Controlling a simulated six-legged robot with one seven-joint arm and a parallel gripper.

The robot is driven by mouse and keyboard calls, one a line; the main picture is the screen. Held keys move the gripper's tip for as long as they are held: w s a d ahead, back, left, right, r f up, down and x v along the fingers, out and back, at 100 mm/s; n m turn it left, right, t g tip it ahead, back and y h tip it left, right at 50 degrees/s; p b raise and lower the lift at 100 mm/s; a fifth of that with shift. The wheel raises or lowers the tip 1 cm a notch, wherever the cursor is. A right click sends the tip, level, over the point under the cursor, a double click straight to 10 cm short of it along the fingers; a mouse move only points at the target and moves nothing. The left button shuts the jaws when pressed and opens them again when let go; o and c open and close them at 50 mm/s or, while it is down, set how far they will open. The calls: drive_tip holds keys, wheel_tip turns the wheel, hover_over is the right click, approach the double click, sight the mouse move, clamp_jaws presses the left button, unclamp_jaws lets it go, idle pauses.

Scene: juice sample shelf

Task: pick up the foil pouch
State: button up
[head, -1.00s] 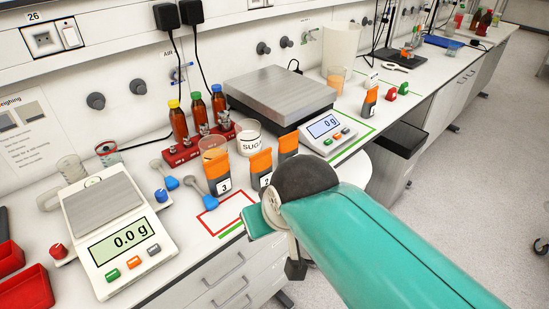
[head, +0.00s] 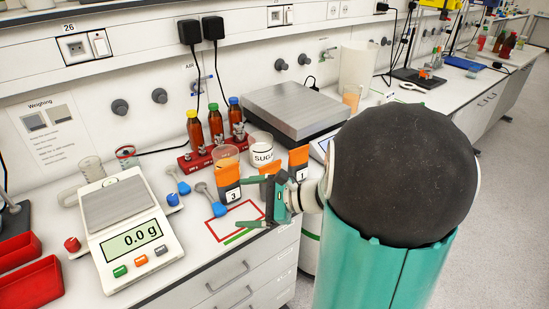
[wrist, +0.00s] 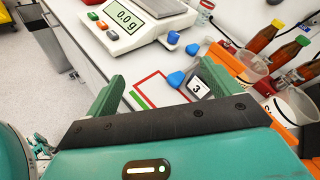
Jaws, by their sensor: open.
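Upright orange-and-dark packs stand near the bench's front edge: one labelled 3 (head: 229,184), one labelled 1 (head: 298,164), and one between them mostly hidden by my gripper. I cannot tell which of them, if any, is the foil pouch. My gripper (head: 253,202) is open and empty, reaching left over the bench edge just right of pack 3 and by the red outline (head: 210,229). In the wrist view, pack 3 (wrist: 199,88) stands just beyond the right finger of my gripper (wrist: 148,90), and the red outline lies between the fingers.
A scale (head: 131,236) reading 0.0 g stands left. A large steel-topped balance (head: 293,110) stands behind. The outlined patch is bare.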

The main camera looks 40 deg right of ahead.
drive_tip(key=w+d+f+m+t+h, duration=0.1)
drive_tip(key=d+f+m+t+h, duration=0.1)
drive_tip(key=d+m, duration=0.3)
drive_tip(key=d+f+m+t+h, duration=0.1)
drive_tip(key=d+m+t+h, duration=0.15)
drive_tip(key=d, duration=0.45)
drive_tip(key=m+t+h, duration=0.3)
drive_tip(key=m+h, duration=0.3)
drive_tip(key=m, duration=0.1)
approach(301, 167)
drive_tip(key=shift+h, duration=0.25)
drive_tip(key=w, duration=0.6)
drive_tip(key=shift+r, duration=0.2)
drive_tip(key=shift+w+d+f, duration=0.1)
drive_tip(key=shift+w, duration=1.25)
drive_tip(key=shift+w+d+f, duration=0.1)
drive_tip(key=shift+w, duration=1.3)
drive_tip(key=shift+r, duration=0.1)
drive_tip(key=shift+c, duration=0.4)
drive_tip(key=c, duration=1.1)
